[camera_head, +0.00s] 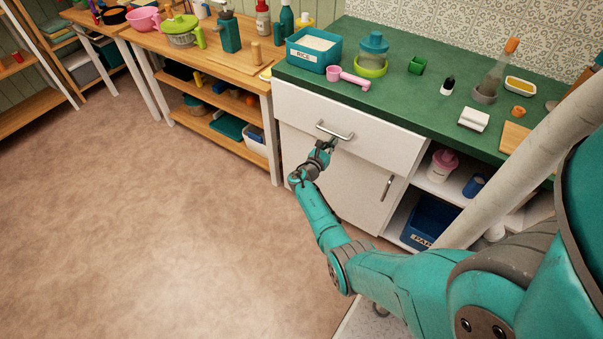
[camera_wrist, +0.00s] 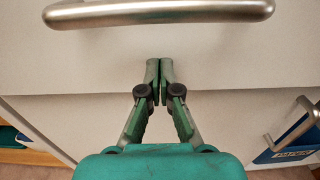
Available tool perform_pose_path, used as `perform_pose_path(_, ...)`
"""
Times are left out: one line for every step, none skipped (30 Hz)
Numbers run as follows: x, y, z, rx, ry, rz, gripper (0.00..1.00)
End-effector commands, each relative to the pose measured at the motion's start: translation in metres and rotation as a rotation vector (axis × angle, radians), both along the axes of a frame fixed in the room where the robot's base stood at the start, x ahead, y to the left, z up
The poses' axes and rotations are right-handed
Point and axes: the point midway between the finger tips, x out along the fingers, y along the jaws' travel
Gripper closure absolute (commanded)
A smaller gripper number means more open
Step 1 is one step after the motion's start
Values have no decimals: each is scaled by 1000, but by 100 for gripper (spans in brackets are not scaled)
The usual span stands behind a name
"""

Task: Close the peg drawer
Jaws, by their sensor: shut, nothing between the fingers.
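The peg drawer (camera_head: 375,137) is the wide white front under the green counter, with a metal bar handle (camera_head: 335,130). It looks nearly flush with the cabinet; I cannot tell whether a small gap is left. My gripper (camera_head: 331,143) is at the drawer front, just below the handle. In the wrist view, my gripper (camera_wrist: 160,68) is shut and empty, its green fingertips together in front of the lower part of the drawer front (camera_wrist: 90,62). The handle (camera_wrist: 160,12) is above the tips. I cannot tell whether the tips touch the front. The drawer's inside is hidden.
Below the drawer is a white cabinet door (camera_head: 335,185) with a vertical handle (camera_head: 387,188). Open shelves to the right hold a blue bin (camera_head: 432,220). The counter (camera_head: 400,95) carries a blue rice tub (camera_head: 313,50) and other items. The floor (camera_head: 170,220) at left is clear.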

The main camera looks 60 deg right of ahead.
Motion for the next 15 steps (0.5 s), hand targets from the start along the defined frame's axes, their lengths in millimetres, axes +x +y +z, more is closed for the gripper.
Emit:
perform_pose_path(0, -1, 0, 0, 0, -1, 100)
perform_pose_path(0, -2, 0, 0, 0, -1, 100)
perform_pose_path(0, -3, 0, 0, 0, -1, 100)
perform_pose_path(0, -4, 0, 0, 0, -2, 100)
perform_pose_path(0, -5, 0, 0, 0, -2, 100)
perform_pose_path(0, -7, 0, 0, 1, -2, 100)
perform_pose_path(-1, -8, 0, 0, 1, -2, 100)
perform_pose_path(0, -9, 0, 0, 1, -2, 100)
perform_pose_path(0, -10, 0, 0, 1, -2, 100)
perform_pose_path(0, -11, 0, 0, 1, -2, 100)
perform_pose_path(0, -12, 0, 0, 1, -2, 100)
perform_pose_path(0, -14, 0, -1, 0, -2, 100)
perform_pose_path(0, -15, 1, -1, 0, -2, 100)
perform_pose_path(0, -16, 1, -1, 0, -1, 100)
perform_pose_path(0, -17, 0, -1, 0, -1, 100)
